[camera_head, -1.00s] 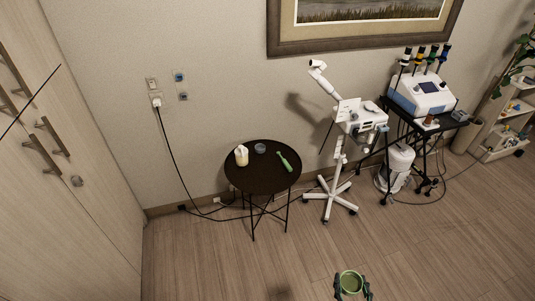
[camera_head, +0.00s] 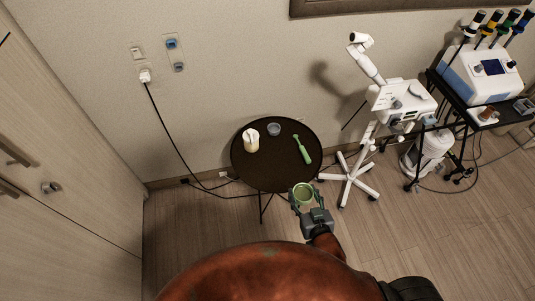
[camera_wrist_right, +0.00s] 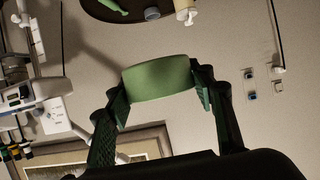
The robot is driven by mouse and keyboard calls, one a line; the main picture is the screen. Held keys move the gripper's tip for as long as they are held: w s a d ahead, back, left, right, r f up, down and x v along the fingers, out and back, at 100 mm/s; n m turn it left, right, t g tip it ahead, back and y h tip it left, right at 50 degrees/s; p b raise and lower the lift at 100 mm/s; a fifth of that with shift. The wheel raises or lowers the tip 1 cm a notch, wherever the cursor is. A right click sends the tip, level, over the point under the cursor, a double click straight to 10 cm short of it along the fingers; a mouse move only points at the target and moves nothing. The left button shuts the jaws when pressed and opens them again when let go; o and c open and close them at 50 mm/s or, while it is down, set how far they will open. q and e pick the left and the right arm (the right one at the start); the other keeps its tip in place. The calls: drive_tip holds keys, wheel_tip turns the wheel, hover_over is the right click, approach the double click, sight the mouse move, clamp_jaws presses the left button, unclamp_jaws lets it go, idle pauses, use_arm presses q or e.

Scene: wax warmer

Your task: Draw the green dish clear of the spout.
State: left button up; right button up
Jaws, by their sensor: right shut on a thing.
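The green dish (camera_head: 303,192) is a small round cup, held just off the front right edge of the round table in the head view. My right gripper (camera_head: 306,199) is shut on it, with a finger at each side. In the right wrist view the dish (camera_wrist_right: 157,78) sits between the two dark green fingers. A white stand machine with a jointed arm (camera_head: 366,62) ends in a nozzle at upper right, well apart from the dish. I cannot tell whether that nozzle is the spout. My left gripper is not in view.
The dark round table (camera_head: 262,172) holds a cream bottle (camera_head: 251,140), a small grey cup (camera_head: 274,129) and a green handled tool (camera_head: 302,149). A white machine (camera_head: 480,75) stands on a black cart at right. A power cord (camera_head: 165,122) hangs at left.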

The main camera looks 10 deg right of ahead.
drive_tip(key=w+f+b, duration=0.6)
drive_tip(key=w+f, duration=0.7)
drive_tip(key=w, duration=0.1)
drive_tip(key=b, duration=0.6)
hover_over(279, 174)
wheel_tip(279, 174, down, 11)
drive_tip(key=shift+r, duration=0.1)
wheel_tip(279, 174, down, 4)
drive_tip(key=b, duration=0.4)
drive_tip(key=shift+f+b, duration=0.65)
drive_tip(key=shift+b, duration=0.15)
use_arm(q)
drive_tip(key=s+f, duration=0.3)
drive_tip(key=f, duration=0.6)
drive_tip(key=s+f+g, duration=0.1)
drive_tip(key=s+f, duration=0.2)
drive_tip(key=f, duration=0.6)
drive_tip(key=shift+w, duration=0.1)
use_arm(e)
drive_tip(key=shift+r, duration=0.1)
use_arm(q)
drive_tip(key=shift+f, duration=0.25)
use_arm(e)
drive_tip(key=shift+f, duration=0.6)
